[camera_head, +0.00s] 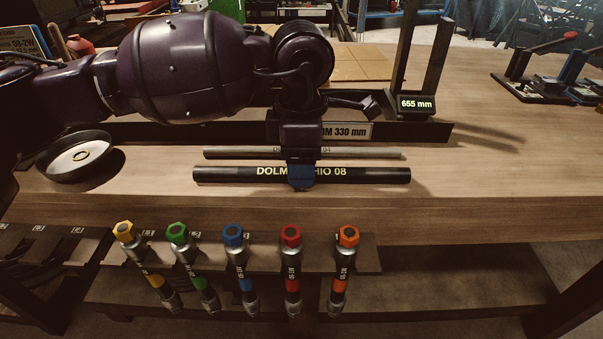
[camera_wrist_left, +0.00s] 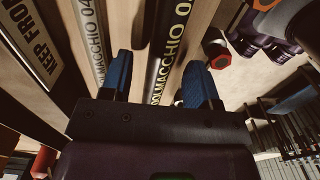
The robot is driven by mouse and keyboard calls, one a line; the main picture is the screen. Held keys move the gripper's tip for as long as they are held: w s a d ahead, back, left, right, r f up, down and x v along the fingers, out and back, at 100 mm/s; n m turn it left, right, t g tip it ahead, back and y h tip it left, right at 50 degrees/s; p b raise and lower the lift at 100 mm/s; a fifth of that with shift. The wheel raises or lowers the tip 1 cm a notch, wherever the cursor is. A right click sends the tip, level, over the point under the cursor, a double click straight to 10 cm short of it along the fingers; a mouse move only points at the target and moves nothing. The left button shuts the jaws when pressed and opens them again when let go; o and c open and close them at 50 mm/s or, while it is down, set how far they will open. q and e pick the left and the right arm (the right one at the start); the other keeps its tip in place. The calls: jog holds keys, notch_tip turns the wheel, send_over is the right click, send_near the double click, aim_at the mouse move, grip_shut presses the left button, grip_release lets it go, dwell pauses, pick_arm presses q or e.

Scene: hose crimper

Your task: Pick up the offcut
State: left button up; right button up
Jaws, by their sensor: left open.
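A thick black hose piece (camera_head: 370,175) marked 08 lies lengthwise across the front of the bench. A thinner grey hose piece (camera_head: 360,153) marked 04 lies parallel just behind it. The pictures do not settle which one is the offcut. My left gripper (camera_head: 302,181) points down over the black hose, near its middle. In the left wrist view my open left gripper (camera_wrist_left: 157,82) has its blue fingers on either side of the black hose (camera_wrist_left: 168,45), with the grey hose (camera_wrist_left: 88,35) outside the left finger. Contact cannot be told. My right gripper is not in view.
A dark rail with a "330 mm" label (camera_head: 345,131) and a "655 mm" display (camera_head: 416,104) stands behind the hoses. A round dish (camera_head: 75,157) sits at left. Several colour-ringed fittings, one red (camera_head: 291,236), hang below the front edge.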

pick_arm(q)
jog(key=shift+f, duration=0.75)
jog(key=shift+r, duration=0.1)
jog(key=c, duration=0.9)
grip_shut()
jog(key=shift+r, duration=0.1)
